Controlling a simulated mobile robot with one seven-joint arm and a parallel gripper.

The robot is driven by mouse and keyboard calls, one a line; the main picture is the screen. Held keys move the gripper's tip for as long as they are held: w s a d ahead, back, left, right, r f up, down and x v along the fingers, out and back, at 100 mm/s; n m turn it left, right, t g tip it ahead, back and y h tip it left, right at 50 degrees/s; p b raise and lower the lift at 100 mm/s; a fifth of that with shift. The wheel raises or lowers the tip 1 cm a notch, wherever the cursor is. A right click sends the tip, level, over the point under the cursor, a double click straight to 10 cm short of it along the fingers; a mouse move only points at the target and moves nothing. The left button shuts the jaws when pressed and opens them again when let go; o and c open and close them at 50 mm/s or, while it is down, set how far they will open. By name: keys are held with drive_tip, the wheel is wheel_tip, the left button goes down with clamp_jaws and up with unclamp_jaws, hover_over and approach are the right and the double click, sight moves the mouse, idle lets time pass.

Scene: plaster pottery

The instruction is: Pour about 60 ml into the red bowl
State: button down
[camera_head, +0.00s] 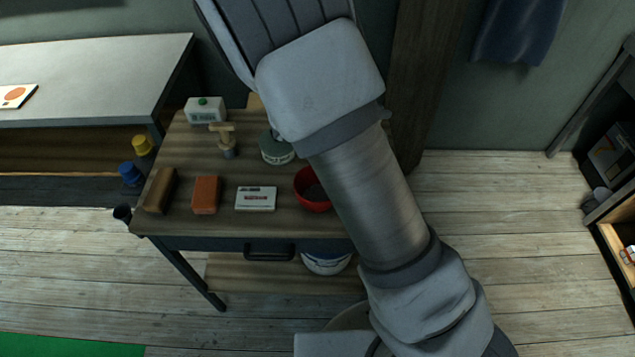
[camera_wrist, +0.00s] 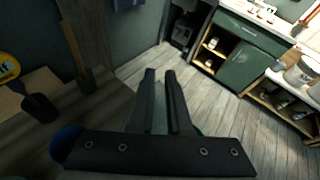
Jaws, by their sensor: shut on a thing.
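The red bowl (camera_head: 301,183) stands on the wooden work table in the head view, at its right front. My arm crosses in front of the bowl's right side, and its inside looks dark. My gripper is hidden in the head view. In the wrist view my gripper (camera_wrist: 161,74) has its two dark fingers close together, shut on a greyish thing (camera_wrist: 160,116) that shows only as a narrow strip between them. What this thing is, and whether it holds anything, I cannot tell.
The table (camera_head: 225,228) also bears a lidded grey-green tin (camera_head: 276,150), a white box (camera_head: 256,199), an orange-brown block (camera_head: 206,195), a brown block (camera_head: 160,190), a carton (camera_head: 205,112) and a wooden-handled tool (camera_head: 222,128). A white bucket (camera_head: 327,264) stands below.

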drive_tip(key=shift+s+a+h+b, duration=0.3)
drive_tip(key=shift+a, duration=0.2)
idle(0.8)
drive_tip(key=shift+r, duration=0.1)
drive_tip(key=d+p, duration=0.1)
drive_tip(key=w+d+r+y+p, duration=0.1)
drive_tip(key=p, duration=0.1)
drive_tip(key=shift+y, duration=0.3)
drive_tip(key=p, duration=0.2)
drive_tip(key=d+g+y+p, duration=0.1)
drive_tip(key=p, duration=0.1)
drive_tip(key=shift+w+r+y, duration=0.2)
drive_tip(key=shift+w+y, duration=0.1)
drive_tip(key=shift+w, duration=0.05)
drive_tip(key=shift+d+g+p, duration=0.1)
drive_tip(key=shift+g+p, duration=0.2)
drive_tip(key=shift+p, duration=0.1)
drive_tip(key=shift+w+f+y, duration=0.1)
drive_tip(key=shift+f+y, duration=0.2)
drive_tip(key=shift+f, duration=0.3)
drive_tip(key=shift+d+p, duration=0.15)
drive_tip(key=shift+p, duration=0.2)
drive_tip(key=shift+w+f+g+y, duration=0.1)
drive_tip(key=shift+f+g+y, duration=0.1)
drive_tip(key=shift+g+y, duration=0.1)
